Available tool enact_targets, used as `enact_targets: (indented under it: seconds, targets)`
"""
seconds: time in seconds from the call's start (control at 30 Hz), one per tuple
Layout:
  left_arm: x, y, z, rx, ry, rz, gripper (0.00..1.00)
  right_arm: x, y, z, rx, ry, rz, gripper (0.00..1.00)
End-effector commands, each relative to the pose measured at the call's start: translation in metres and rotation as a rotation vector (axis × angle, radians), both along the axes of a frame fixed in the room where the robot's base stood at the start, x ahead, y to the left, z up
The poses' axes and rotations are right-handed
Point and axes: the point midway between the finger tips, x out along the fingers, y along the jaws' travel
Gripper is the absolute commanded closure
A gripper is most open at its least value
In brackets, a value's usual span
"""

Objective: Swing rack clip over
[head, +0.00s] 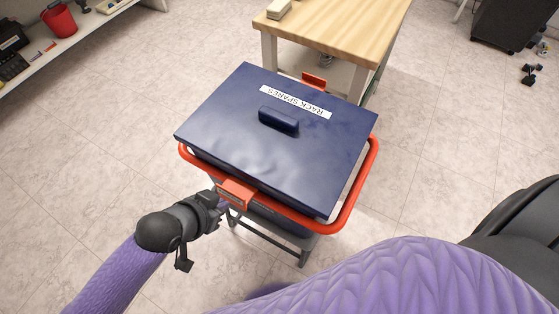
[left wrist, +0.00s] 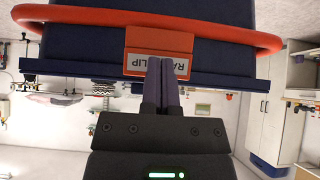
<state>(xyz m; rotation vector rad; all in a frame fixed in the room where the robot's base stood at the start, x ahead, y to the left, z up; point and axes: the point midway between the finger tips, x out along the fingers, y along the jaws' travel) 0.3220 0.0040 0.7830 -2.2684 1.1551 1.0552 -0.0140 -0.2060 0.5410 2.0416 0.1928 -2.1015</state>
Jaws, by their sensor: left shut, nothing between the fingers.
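A dark blue bin lid labelled RACK SPARES (head: 225,115) with a raised handle lies flat on a blue bin. The near orange rack clip (head: 237,190) sits at the lid's front edge, by the orange-red tube frame. In the left wrist view, which is upside down, the clip (left wrist: 145,40) shows a partly covered label. My left gripper (head: 222,203) is shut and empty, just in front of the clip. In the left wrist view its fingertips (left wrist: 161,65) overlap the clip's label; I cannot tell whether they touch it. My right gripper is out of view.
A second orange clip (head: 314,80) is on the bin's far side. The bin stands on a grey stand (head: 275,241). A wood-topped table (head: 345,30) is close behind. A shelf with a red bucket (head: 59,22) is far left. Tiled floor at left is clear.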

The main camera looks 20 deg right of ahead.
Motion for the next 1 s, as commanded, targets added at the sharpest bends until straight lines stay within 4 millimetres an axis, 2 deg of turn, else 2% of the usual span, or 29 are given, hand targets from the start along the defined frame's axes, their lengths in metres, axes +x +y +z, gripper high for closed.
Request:
enact_targets:
  seconds: [1.0]
  targets:
    - [0.009, -0.012, 0.001, 0.0, -0.001, 0.001, 1.0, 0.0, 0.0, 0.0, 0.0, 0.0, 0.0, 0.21]
